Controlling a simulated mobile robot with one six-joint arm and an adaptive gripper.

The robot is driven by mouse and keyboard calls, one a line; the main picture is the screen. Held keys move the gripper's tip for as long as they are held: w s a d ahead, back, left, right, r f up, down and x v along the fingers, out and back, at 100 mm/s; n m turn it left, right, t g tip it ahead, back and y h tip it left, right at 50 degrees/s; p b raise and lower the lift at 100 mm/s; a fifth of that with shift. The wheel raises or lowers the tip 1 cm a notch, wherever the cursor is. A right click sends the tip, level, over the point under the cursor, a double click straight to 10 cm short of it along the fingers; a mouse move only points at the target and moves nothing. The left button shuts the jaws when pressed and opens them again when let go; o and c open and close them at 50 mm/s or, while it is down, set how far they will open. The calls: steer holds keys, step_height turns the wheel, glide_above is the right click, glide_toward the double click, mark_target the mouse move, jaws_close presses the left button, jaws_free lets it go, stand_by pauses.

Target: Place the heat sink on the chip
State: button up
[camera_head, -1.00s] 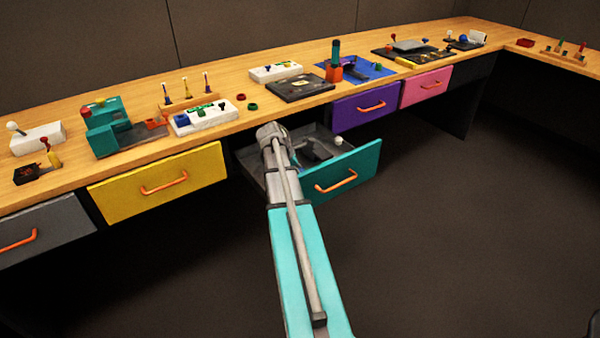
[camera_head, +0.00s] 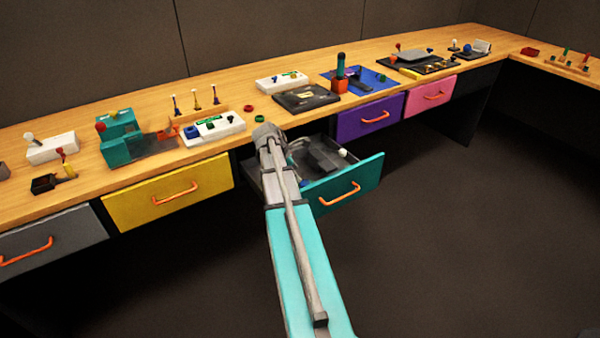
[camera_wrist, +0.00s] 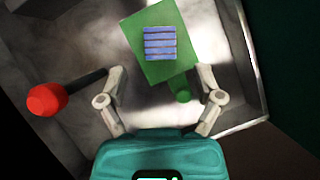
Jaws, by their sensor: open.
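In the wrist view, a blue ribbed block (camera_wrist: 160,43), which looks like the heat sink, sits on a green rectangular piece (camera_wrist: 178,65) inside a grey drawer (camera_wrist: 225,112). My gripper (camera_wrist: 161,73) is open and empty, its fingertips on either side of the green piece's lower end. I cannot tell whether they touch it. In the head view, my arm hides the gripper over the open teal drawer (camera_head: 365,180). A dark board (camera_head: 290,104) on the desk bears a small pale yellow patch that may be the chip; it is too small to be sure.
A red-ended black rod (camera_wrist: 48,98) lies left of my gripper. Drawer walls are close around it. A white device with buttons (camera_head: 225,125), small rings and a red-and-dark upright tool (camera_head: 340,75) stand on the desk. Yellow (camera_head: 130,205) and purple (camera_head: 352,122) drawers are shut.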

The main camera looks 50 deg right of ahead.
steer(key=shift+p+v, duration=2.25)
steer(key=shift+v, duration=0.75)
steer(key=s+a+f+m+t+y, duration=0.1)
steer(key=a+m, duration=0.4)
steer(key=a, duration=1.6)
steer(key=s+a+f+m+t+y, duration=0.1)
steer(key=a+m, duration=0.4)
steer(key=a, duration=1.6)
steer(key=s+t+y, duration=0.1)
steer(key=y, duration=0.1)
steer(key=shift+s+a+f+m+t+y, duration=0.25)
steer(key=shift+a+f+m+t+y, duration=0.05)
steer(key=shift+a+m+y, duration=0.1)
steer(key=shift+r, duration=0.1)
